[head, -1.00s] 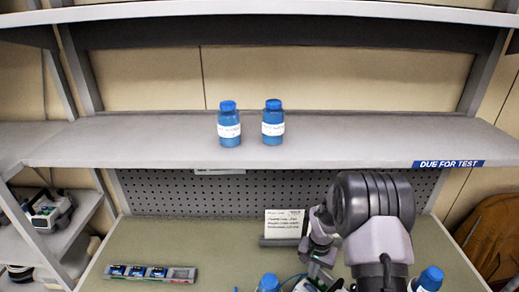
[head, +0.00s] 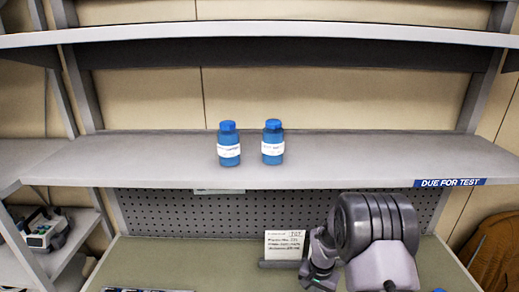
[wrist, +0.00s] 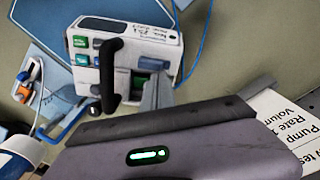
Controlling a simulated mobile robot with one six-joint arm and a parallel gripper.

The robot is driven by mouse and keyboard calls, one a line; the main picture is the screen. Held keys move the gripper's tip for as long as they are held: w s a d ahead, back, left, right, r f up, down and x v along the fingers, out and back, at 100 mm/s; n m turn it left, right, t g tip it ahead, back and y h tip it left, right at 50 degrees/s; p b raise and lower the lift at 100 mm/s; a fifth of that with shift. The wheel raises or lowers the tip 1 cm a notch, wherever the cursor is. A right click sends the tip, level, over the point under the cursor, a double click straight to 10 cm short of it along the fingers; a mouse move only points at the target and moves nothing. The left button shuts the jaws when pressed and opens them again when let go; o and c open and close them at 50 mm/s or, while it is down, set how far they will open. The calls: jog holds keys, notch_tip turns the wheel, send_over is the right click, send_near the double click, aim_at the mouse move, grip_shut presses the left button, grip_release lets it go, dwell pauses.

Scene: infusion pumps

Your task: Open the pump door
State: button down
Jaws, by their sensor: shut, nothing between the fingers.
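The white pump (wrist: 125,35) is in the upper middle of the wrist view, tilted in the picture, with green and blue keys on its left. A black bar handle (wrist: 108,72) runs down its front. A dark and green panel shows right of the handle. I cannot tell whether the door is ajar. My gripper (wrist: 157,90) is shut and empty, its grey finger just right of the handle; I cannot tell whether it touches the pump. In the head view my arm reaches down at the lower right, and the pump is out of view.
Two blue bottles (head: 228,150) (head: 273,147) stand on the shelf (head: 350,158) above. A printed card (head: 285,245) stands on the bench's back edge, left of my arm. A blue tube (wrist: 203,40) runs right of the pump. Clamps and a bottle lie at the wrist view's left.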

jog(key=shift+s, duration=0.2)
notch_tip(320, 180, up, 8)
jog(key=p, duration=0.4)
